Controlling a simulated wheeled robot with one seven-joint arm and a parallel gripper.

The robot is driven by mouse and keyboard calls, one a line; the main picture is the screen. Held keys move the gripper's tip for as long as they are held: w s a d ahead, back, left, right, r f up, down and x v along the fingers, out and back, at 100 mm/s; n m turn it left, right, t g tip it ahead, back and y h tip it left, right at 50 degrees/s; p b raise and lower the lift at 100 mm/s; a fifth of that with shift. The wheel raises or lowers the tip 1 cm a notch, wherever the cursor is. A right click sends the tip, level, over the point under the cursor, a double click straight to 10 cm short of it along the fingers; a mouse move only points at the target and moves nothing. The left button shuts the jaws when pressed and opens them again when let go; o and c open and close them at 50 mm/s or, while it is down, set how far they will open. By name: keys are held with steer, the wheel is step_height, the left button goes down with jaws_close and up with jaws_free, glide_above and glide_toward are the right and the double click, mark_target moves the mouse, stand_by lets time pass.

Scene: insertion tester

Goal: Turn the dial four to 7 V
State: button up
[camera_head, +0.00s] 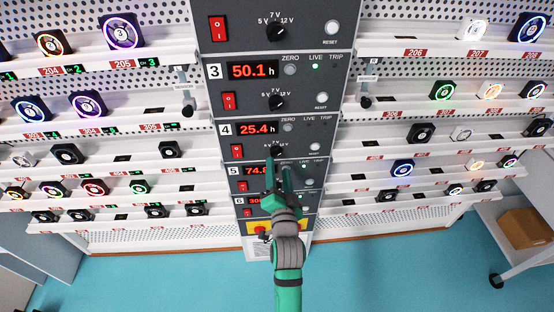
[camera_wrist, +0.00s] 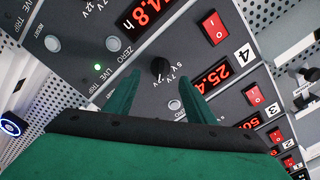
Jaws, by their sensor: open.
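The number-four dial (camera_head: 277,150) is a small black knob on the grey panel marked 4, right of its red switch. It sits below the red 25.4 readout (camera_head: 257,129). In the wrist view the dial (camera_wrist: 160,68) shows between and beyond my two green fingertips. My gripper (camera_head: 278,165) is open, its fingers pointing at the panel from below. I cannot tell whether a fingertip touches the knob; no grip on it shows. The 7 V mark shows beside the dial, but its pointer is too small to read. My fingers and wrist hide parts of panels 5 and 6.
The number-three dial (camera_head: 276,103) is above, and the red 74.8 readout (camera_wrist: 150,15) of panel 5 is close by. Red switches (camera_wrist: 215,27) and reset buttons flank the dials. Shelves of small fans stand on both sides. A cart with a cardboard box (camera_head: 526,228) is at right.

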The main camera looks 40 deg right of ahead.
mark_target(276, 156)
steer(key=shift+x, duration=2.65)
steer(key=shift+a, duration=0.1)
steer(key=shift+c, duration=0.3)
